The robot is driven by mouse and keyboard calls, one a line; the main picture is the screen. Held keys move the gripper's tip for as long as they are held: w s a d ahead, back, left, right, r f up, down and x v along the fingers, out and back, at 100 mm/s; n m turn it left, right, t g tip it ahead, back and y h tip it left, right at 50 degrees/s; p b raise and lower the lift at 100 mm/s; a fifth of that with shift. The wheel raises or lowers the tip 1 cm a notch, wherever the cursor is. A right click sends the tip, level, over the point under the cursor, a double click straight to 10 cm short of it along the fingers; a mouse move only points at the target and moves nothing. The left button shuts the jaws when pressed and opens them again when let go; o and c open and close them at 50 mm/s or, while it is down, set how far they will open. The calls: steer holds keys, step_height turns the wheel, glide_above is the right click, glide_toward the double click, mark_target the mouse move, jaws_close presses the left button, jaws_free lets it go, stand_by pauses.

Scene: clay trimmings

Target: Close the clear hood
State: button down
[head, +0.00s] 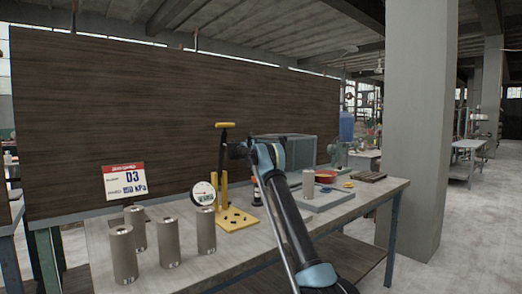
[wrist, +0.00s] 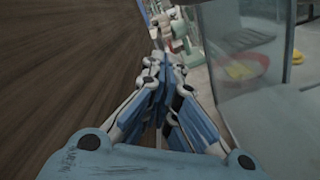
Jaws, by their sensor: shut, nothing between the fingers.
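The clear hood (head: 300,153) is a greenish see-through box at the back of the bench, partly hidden by my arm in the head view. It seems raised above a grey base (head: 335,197), but its exact angle is hard to tell. In the wrist view its clear wall (wrist: 238,28) fills the right side. My gripper (wrist: 163,62) is shut and empty, to the left of that wall, with a visible gap. In the head view my gripper's fingers are hidden behind my wrist.
A metal cylinder (head: 308,184) stands by the grey base, near a red dish (head: 326,176). A yellow press (head: 224,180), a dial gauge (head: 203,194) and several cylinders stand at left. A dark wooden panel (head: 160,100) rises behind the bench, close to my gripper's left.

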steer(key=shift+s+d+r, duration=0.2)
steer(key=shift+d+r, duration=0.55)
steer(key=shift+r, duration=0.1)
steer(key=shift+s+d+r, duration=0.15)
steer(key=shift+d+r, duration=0.6)
steer(key=shift+r, duration=0.05)
